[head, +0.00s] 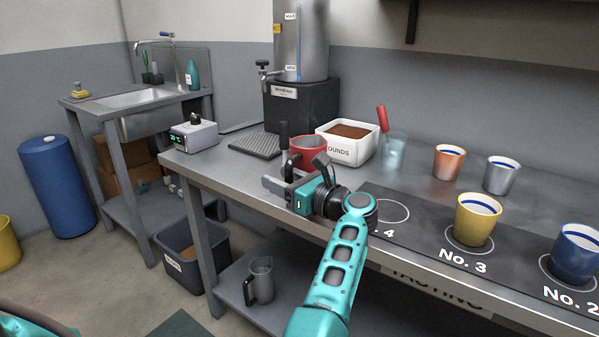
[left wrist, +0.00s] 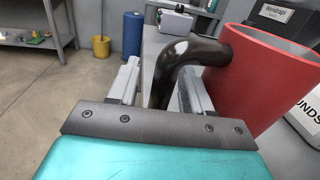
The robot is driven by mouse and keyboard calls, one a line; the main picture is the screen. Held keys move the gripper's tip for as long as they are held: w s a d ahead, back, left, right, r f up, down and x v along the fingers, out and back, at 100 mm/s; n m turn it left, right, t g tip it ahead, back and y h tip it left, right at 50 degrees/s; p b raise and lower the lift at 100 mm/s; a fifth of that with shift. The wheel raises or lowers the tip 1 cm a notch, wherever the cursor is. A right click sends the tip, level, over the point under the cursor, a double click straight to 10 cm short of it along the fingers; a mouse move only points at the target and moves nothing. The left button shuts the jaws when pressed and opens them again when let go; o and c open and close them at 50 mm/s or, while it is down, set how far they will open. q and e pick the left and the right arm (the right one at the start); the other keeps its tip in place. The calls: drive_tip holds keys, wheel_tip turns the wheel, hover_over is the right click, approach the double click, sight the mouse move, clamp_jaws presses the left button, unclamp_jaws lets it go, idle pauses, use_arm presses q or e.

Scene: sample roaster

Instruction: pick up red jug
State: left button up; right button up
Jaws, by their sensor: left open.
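The red jug (head: 308,150) stands on the steel counter, in front of the white grounds box. In the left wrist view the red jug (left wrist: 265,85) fills the right side, and its dark curved handle (left wrist: 176,65) shows between the two fingers. My left gripper (head: 279,180) is at the near side of the jug, low beside it. In the left wrist view my left gripper (left wrist: 160,88) is open, with its fingers on either side of the handle and a gap on the left. Part of the jug's lower body is hidden by the gripper in the head view. My right gripper is not in view.
The grounds box (head: 348,145) and a glass with a red-handled tool (head: 391,150) stand behind the jug. A boiler (head: 301,45) and a drip grate (head: 256,145) are further back. Cups, including a yellow one (head: 477,222), stand to the right. The counter's front edge (head: 235,195) runs close below.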

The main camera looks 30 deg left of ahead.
use_arm(q)
drive_tip(key=shift+c, duration=0.5)
clamp_jaws()
idle(0.8)
drive_tip(key=shift+r, duration=0.15)
